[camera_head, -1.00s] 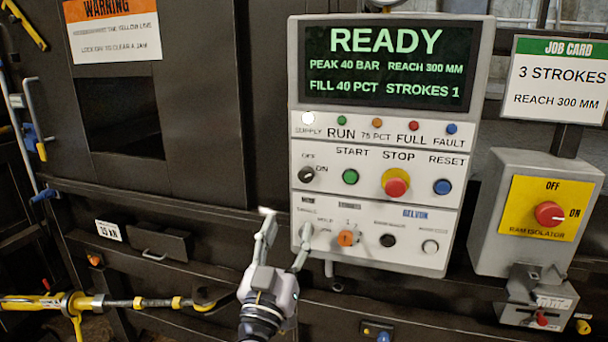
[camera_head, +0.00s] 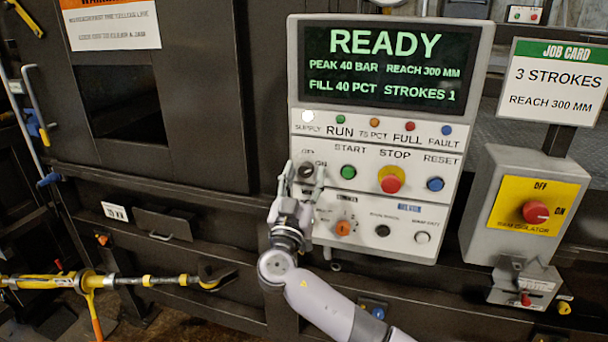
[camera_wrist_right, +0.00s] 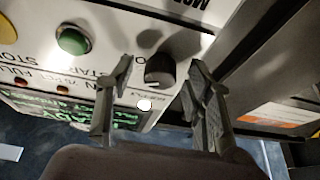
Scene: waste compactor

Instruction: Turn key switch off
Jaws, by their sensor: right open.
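The key switch is a small black knob (camera_head: 306,170) at the left end of the control panel's white START/STOP row, with OFF and ON marks beside it. My right gripper (camera_head: 302,180) is open, with one finger on each side of the knob in the head view. In the right wrist view the dark knob (camera_wrist_right: 160,70) shows between the spread fingers (camera_wrist_right: 161,82), with a visible gap on both sides. I cannot tell which way the knob points. The display (camera_head: 387,62) reads READY, and the white supply lamp (camera_head: 307,116) is lit. My left gripper is out of view.
The green START button (camera_head: 348,172), red STOP button (camera_head: 390,181) and blue RESET button (camera_head: 435,184) sit to the right. An orange knob (camera_head: 343,228) is below.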

